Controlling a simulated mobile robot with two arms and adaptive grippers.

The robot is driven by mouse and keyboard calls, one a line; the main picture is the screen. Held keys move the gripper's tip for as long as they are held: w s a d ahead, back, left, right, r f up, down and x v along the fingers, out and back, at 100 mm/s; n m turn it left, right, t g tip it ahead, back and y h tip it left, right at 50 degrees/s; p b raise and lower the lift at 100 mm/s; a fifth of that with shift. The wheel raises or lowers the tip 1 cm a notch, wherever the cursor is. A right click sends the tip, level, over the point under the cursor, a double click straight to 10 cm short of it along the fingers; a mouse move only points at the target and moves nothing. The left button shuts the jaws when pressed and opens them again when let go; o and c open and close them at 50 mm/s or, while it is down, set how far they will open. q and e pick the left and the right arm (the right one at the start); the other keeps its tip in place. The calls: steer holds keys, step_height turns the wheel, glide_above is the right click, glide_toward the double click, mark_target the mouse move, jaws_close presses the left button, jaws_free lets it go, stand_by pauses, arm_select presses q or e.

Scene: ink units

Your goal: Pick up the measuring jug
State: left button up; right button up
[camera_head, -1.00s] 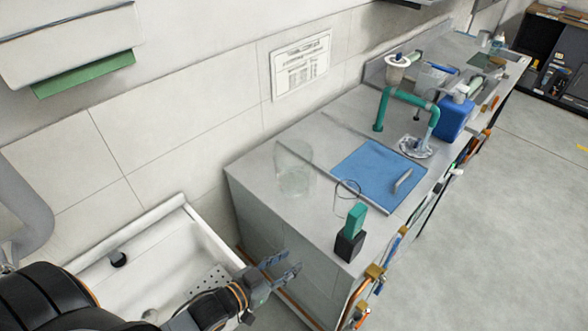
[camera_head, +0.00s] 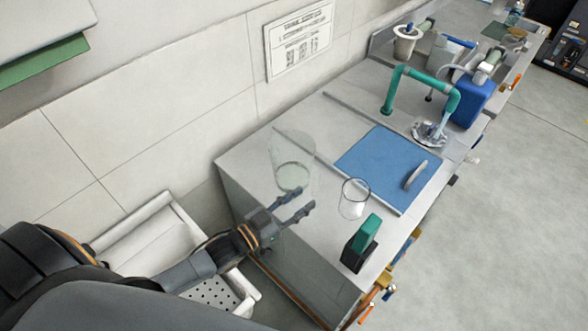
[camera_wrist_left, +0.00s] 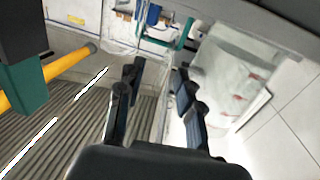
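A tall clear vessel (camera_head: 293,160), which looks like the measuring jug, stands upright on the grey bench top near the wall. A smaller clear glass (camera_head: 355,198) stands beside the blue mat; labels on both are too small to read. My left gripper (camera_head: 305,202) is at the near edge of the bench, just in front of the tall vessel's base, with its fingers spread. In the left wrist view the fingers (camera_wrist_left: 157,68) are apart with nothing clearly held between them. A pale see-through surface with red marks (camera_wrist_left: 228,88) lies right of them. My right gripper is not in view.
A green and black block (camera_head: 361,244) stands at the bench's front edge. A blue mat (camera_head: 375,160), a green tap (camera_head: 390,92) and a blue container (camera_head: 473,104) are farther along. A white basin (camera_head: 165,203) lies lower left, beside the wall.

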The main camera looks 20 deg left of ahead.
mark_target(315, 194)
arm_select(q)
steer(key=shift+w+d+f+b, duration=0.15)
steer(key=shift+w+b, duration=0.2)
steer(key=shift+w, duration=0.25)
steer(key=shift+w+d+f+b, duration=0.15)
steer(key=shift+w+b, duration=0.2)
steer(key=shift+w, duration=0.25)
steer(key=b+x, duration=0.1)
steer(key=x, duration=0.2)
steer(key=shift+w, duration=0.45)
steer(key=shift+s, duration=0.1)
steer(key=shift+r, duration=0.1)
steer(key=shift+c, duration=1)
jaws_close()
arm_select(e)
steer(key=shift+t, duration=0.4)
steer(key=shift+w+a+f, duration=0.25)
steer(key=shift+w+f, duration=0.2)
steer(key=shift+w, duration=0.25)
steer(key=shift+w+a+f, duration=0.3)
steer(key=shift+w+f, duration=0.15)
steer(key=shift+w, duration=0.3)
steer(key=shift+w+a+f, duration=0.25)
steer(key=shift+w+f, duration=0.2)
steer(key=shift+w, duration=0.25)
